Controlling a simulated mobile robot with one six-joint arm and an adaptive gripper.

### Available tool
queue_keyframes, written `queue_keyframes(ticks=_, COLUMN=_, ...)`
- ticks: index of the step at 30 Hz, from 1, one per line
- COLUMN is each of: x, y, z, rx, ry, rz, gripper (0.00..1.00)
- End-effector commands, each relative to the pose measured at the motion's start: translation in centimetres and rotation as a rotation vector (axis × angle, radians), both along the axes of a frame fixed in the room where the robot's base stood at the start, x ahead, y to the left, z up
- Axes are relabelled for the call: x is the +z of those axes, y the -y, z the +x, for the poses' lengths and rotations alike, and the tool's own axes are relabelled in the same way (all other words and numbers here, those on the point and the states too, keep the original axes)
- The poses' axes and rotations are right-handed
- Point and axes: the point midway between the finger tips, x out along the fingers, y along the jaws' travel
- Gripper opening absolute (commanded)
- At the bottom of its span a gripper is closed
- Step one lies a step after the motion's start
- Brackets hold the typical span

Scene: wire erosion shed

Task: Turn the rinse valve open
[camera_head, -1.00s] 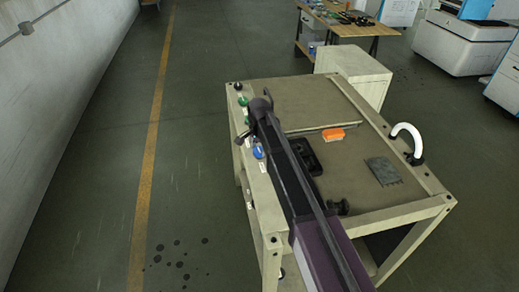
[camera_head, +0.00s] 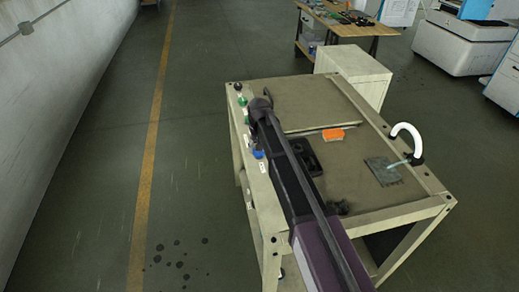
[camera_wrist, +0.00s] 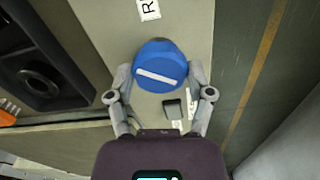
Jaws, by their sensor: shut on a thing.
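The rinse valve is a blue round knob (camera_wrist: 160,68) with a white line, set in the pale front rail of the bench. In the wrist view the line lies nearly crosswise, sloping slightly down to the right. My gripper (camera_wrist: 161,73) has one grey finger on each side of the knob and is shut on it. A white curved spout (camera_head: 406,130) stands at the bench's right side.
A green knob (camera_head: 242,101) and others sit further along the same rail. A label (camera_wrist: 148,9) starting with "R" is beside the knob.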

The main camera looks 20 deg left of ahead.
Motion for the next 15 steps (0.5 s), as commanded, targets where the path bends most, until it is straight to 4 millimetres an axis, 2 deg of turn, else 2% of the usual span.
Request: queue_keyframes(ticks=15, x=-0.05, y=0.21, z=-0.04, rx=0.463, ry=-0.002, rz=-0.003, gripper=0.2)
